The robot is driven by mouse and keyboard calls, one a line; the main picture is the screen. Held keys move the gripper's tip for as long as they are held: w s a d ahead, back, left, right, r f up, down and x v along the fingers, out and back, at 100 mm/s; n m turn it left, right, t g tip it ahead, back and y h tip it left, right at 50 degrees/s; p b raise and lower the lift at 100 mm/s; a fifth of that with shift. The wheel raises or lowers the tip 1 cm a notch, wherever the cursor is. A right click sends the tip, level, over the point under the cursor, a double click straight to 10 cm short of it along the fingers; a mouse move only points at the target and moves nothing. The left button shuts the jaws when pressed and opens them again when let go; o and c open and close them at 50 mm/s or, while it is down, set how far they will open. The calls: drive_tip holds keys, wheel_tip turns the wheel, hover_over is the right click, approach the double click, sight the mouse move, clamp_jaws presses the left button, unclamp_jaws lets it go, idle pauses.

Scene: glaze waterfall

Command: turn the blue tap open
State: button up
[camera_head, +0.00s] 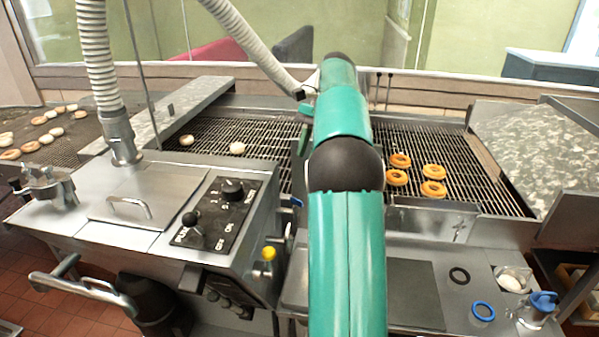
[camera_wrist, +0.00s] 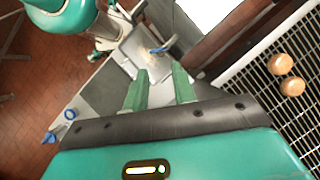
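A blue lever-like tap handle (camera_head: 296,201) sits on the right side of the metal control unit. What appears to be the same handle (camera_wrist: 163,48) shows in the wrist view, beyond my fingertips and apart from them. I cannot tell which one is the tap named. My gripper (camera_wrist: 161,72) has its two green fingers spread with nothing between them. In the head view my arm hides part of the middle.
A control panel (camera_head: 217,214) with black knobs and a yellow-topped knob (camera_head: 268,254) stand at the left. Doughnuts (camera_head: 433,188) sit on the grill (camera_head: 470,165) behind.

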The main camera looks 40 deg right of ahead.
sight(291, 199)
drive_tip(key=s+a+f+m+t+h, duration=0.2)
drive_tip(key=s+a+f+m+t, duration=0.1)
drive_tip(key=s+f+m+t, duration=1.25)
drive_tip(key=w+a+t, duration=0.1)
drive_tip(key=w, duration=0.4)
drive_tip(key=w+r+m+t, duration=0.1)
drive_tip(key=w, duration=0.4)
drive_tip(key=w+a+m+t, duration=0.1)
drive_tip(key=w, duration=0.5)
drive_tip(key=shift+a+r, duration=0.35)
drive_tip(key=shift+r, duration=0.05)
clamp_jaws()
